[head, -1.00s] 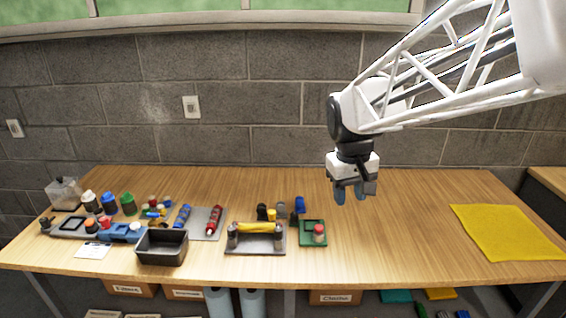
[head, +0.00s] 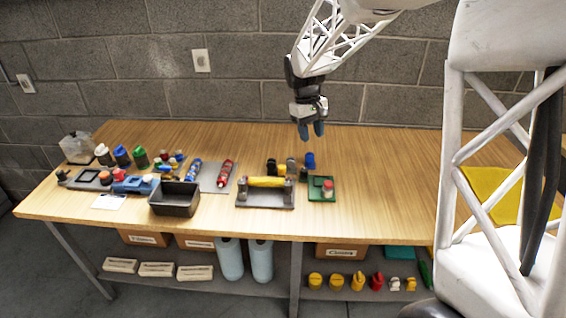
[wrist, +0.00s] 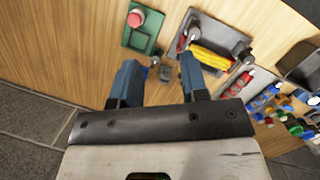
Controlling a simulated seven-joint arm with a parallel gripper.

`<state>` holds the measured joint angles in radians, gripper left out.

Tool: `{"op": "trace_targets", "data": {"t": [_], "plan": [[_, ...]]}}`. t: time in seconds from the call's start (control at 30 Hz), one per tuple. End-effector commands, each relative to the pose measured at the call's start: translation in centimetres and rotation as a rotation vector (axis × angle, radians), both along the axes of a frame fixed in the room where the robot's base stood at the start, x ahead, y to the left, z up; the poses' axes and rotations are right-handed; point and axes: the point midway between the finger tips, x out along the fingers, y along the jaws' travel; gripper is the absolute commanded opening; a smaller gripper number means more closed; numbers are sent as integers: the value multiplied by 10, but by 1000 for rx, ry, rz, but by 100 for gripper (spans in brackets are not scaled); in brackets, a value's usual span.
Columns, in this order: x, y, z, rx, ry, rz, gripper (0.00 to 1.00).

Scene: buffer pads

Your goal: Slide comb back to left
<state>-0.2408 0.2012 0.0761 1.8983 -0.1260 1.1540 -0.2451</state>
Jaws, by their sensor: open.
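I cannot make out a comb for certain in either view. A grey fixture (head: 265,202) with a yellow bar (head: 267,182) across two dark posts stands mid-bench. It also shows in the wrist view, with its yellow bar (wrist: 212,57) at upper right. To its right is a green block (head: 316,195) with a red-topped knob (head: 328,188). My gripper (head: 311,131) hangs open and empty above the back of the bench. In the wrist view its two blue fingers (wrist: 158,65) are apart, with small dark and blue pieces between and beyond them.
A black open bin (head: 174,207) and a grey plate with blue (head: 194,171) and red (head: 225,174) tubes lie to the left. Bottles with white, blue and green caps stand farther left. A yellow cloth (head: 490,192) lies right, partly behind my arm. The bench between is clear.

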Motion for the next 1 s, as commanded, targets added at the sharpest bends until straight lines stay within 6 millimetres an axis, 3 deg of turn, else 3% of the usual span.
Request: {"op": "trace_targets", "data": {"t": [0.6, 0.8, 1.0], "plan": [[95, 81, -101, -51, 129, 164, 41], [115, 103, -130, -63, 160, 204, 41], [123, 113, -144, -70, 175, 224, 41]]}}
